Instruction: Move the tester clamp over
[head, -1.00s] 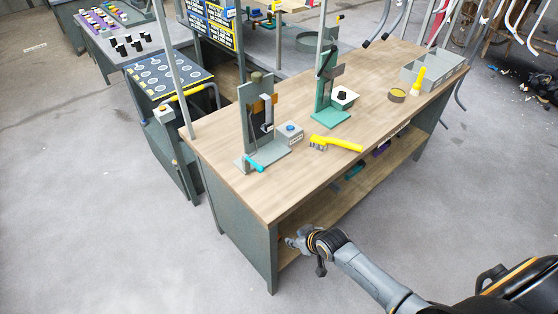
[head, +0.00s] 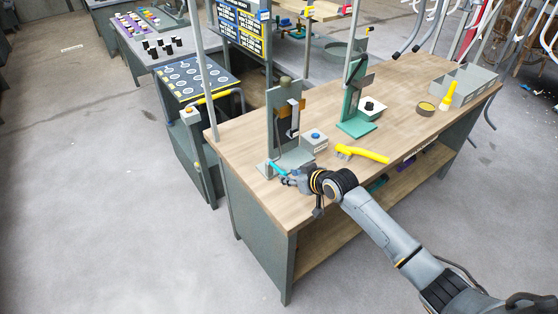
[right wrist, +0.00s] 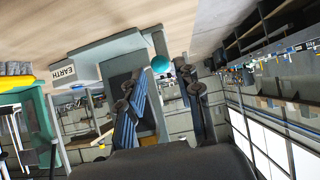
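The tester (head: 270,120) is a grey upright stand on a base plate, near the left end of the wooden bench. Its clamp lever, a cyan handle (head: 276,168), sticks out low at the front of the base. My right gripper (head: 287,178) is at the bench's front edge, right beside this handle and partly over it. In the right wrist view, my right gripper (right wrist: 162,95) has its two fingers apart. The handle's round teal end (right wrist: 161,64) shows in the gap between the fingers; I cannot tell if they touch it. My left gripper is out of view.
A grey box with a blue button (head: 315,138), labelled EARTH in the wrist view, stands beside the tester. A yellow-handled tool (head: 362,154) lies to its right. A green stand (head: 354,105) and a grey bin (head: 468,82) are farther right on the bench (head: 410,125).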

